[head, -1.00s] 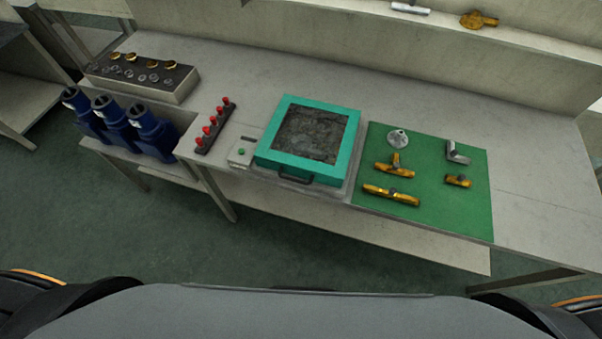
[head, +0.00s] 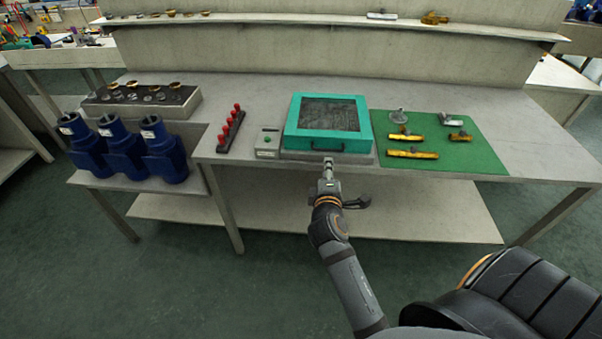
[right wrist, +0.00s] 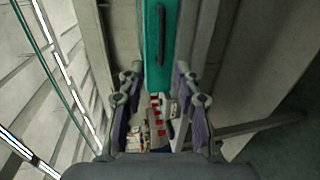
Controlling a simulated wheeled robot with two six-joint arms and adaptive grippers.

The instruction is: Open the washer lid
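The washer (head: 361,132) is a teal square box with a dark, see-through-looking panel on top, and its lid (head: 330,114) is down. A dark bar handle (right wrist: 160,35) on the teal front shows in the right wrist view. My right gripper (head: 328,165) is just in front of the washer, at the table's front edge. I cannot tell the exact gap to the handle. My left gripper is out of view.
A small control box with a green button (head: 267,143) and a rack of red knobs (head: 231,130) stand left of the washer. A green mat (head: 478,157) with several metal and brass fittings lies right. Blue pumps (head: 122,150) stand further left.

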